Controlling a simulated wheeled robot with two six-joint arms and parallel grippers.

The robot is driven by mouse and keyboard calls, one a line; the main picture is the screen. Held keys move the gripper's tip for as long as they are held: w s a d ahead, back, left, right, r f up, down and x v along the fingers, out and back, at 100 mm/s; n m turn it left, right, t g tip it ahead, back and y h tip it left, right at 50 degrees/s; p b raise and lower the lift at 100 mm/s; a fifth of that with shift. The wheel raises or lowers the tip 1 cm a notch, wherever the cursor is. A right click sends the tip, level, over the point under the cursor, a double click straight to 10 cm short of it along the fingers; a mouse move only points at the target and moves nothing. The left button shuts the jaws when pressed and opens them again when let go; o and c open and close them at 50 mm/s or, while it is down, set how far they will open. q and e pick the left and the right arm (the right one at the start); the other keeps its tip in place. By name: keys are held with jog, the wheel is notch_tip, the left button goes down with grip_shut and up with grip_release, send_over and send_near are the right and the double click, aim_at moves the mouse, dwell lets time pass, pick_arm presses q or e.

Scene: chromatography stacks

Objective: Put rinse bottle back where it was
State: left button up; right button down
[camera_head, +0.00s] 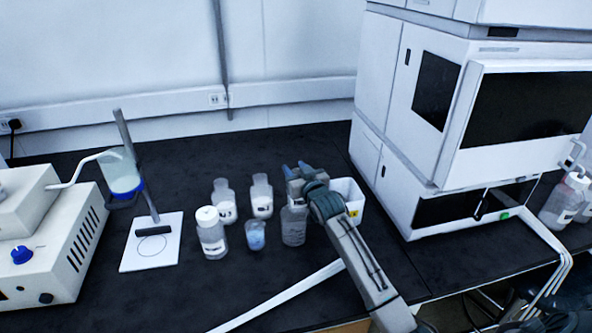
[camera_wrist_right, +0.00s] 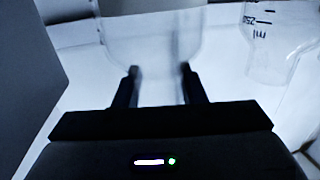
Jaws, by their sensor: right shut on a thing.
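My right gripper (camera_head: 296,172) is above the row of bottles on the black bench. In the right wrist view the gripper (camera_wrist_right: 160,85) is shut on a clear bottle (camera_wrist_right: 152,40), around its narrow part. My left gripper is out of view.
A capped white bottle (camera_head: 211,238), a small cup with blue content (camera_head: 255,237) and two bottles (camera_head: 224,207) (camera_head: 262,200) stand close by on the left. A white bin (camera_head: 349,193) is just right of the hand. A graduated vessel (camera_wrist_right: 275,40) shows beside the held bottle.

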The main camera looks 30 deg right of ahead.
jog(key=c, duration=1.1)
grip_release()
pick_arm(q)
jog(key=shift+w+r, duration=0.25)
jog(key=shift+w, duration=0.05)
pick_arm(e)
jog(key=shift+o, duration=1)
jog(key=shift+s, duration=0.15)
jog(key=s, duration=0.4)
jog(key=shift+s+a, duration=0.1)
jog(key=shift+s, duration=0.05)
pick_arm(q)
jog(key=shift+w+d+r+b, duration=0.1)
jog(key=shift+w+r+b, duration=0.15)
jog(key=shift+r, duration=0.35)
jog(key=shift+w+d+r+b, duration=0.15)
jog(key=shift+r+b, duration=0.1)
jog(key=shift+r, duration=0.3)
pick_arm(e)
jog(key=s, duration=0.7)
jog(key=shift+s+a+r, duration=0.25)
jog(key=shift+r, duration=0.1)
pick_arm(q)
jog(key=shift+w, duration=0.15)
